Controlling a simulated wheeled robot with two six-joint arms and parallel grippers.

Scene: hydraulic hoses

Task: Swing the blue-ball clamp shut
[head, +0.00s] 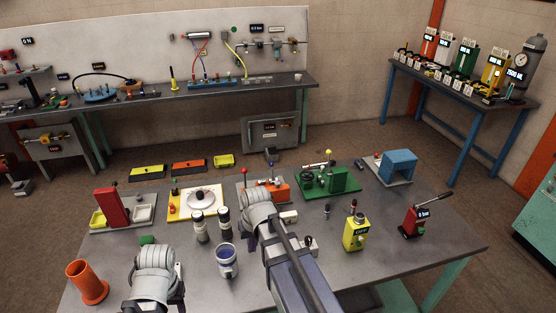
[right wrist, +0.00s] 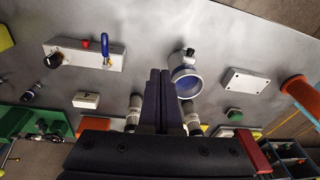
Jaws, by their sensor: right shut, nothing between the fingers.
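A small blue ball (head: 270,152) sits on a short upright lever at the far middle of the table in the head view. It rises just behind an orange block (head: 278,189), and my right wrist covers part of what stands there. The orange block also shows at the lower left of the right wrist view (right wrist: 91,125). My right gripper (right wrist: 160,72) is shut and empty, its fingers apart from the clamp; the head view does not show its fingertips clearly. My left arm's end (head: 155,270) is over the near left of the table, its fingers hidden.
A red-ball lever (head: 243,171) stands left of the blue ball. A green fixture (head: 338,180) is to its right. A panel with a blue lever (right wrist: 105,45) lies nearby.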

